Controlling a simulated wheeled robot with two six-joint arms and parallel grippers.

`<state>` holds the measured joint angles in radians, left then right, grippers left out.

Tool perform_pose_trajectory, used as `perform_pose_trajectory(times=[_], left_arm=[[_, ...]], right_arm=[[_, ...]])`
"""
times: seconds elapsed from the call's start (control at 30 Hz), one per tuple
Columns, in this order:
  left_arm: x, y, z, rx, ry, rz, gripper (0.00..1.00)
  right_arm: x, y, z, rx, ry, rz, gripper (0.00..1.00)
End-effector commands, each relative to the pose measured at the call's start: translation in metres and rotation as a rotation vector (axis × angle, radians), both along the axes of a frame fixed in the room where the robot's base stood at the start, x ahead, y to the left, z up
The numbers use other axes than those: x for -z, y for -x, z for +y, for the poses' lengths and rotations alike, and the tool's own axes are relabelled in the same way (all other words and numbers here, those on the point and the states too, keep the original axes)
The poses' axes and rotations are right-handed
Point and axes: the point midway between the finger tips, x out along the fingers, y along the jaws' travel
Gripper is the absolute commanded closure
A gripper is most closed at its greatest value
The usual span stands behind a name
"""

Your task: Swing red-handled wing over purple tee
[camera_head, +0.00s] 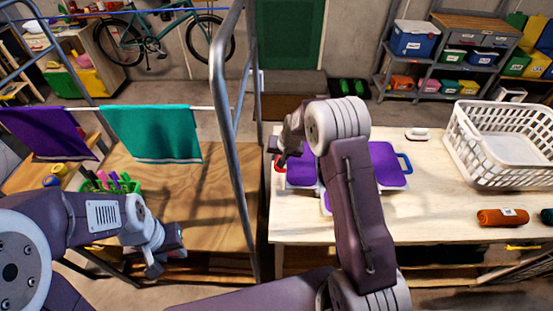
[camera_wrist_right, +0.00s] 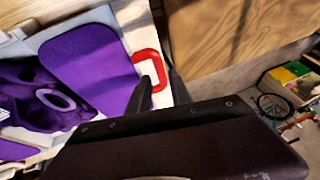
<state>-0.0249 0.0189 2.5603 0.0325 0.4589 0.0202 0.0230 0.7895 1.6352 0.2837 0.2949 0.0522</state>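The folding board lies on the pale table, with a purple wing (camera_head: 300,177) on the left and another (camera_head: 390,163) on the right. The red handle (camera_head: 278,164) is on the left wing's outer edge; it also shows in the right wrist view (camera_wrist_right: 149,56). The darker, wrinkled purple tee (camera_wrist_right: 38,95) lies beside the smooth red-handled wing (camera_wrist_right: 92,62), which is flat. My right arm hides the board's middle in the head view. My right gripper (camera_wrist_right: 158,80) is at the red handle, its fingers apart around the outer bar. My left gripper (camera_head: 165,258) hangs away from the board; its finger gap is unclear.
A white laundry basket (camera_head: 500,145) stands at the table's right, with a rolled orange towel (camera_head: 503,217) in front. A blue handle (camera_head: 405,163) is on the board's right. A grey metal post (camera_head: 228,110) and a wooden bench (camera_head: 165,180) are left of the table.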

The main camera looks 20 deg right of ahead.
Motion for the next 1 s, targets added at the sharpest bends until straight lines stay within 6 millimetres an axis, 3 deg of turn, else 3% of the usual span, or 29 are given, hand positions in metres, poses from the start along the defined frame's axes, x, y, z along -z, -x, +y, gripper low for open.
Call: perform_pose_trajectory(times=[0.2,0.53,0.57,0.63,0.67,1.0], left_arm=[[-0.006,0.000,0.000,0.000,0.000,0.000,0.64],[-0.006,0.000,0.000,0.000,0.000,0.000,0.64],[-0.006,0.000,0.000,0.000,0.000,0.000,0.64],[-0.006,0.000,0.000,0.000,0.000,0.000,0.64],[-0.006,0.000,0.000,0.000,0.000,0.000,0.64],[-0.006,0.000,0.000,0.000,0.000,0.000,0.64]], right_arm=[[0.033,-0.015,0.003,0.000,0.000,0.001,0.75],[0.040,-0.019,0.003,0.000,-0.001,-0.001,0.75],[0.040,-0.019,0.003,0.000,-0.001,-0.001,0.78],[0.040,-0.019,0.003,0.000,-0.001,-0.001,0.97],[0.040,-0.019,0.003,0.000,-0.001,-0.001,1.00],[0.040,-0.019,0.003,0.000,-0.001,-0.001,1.00]])
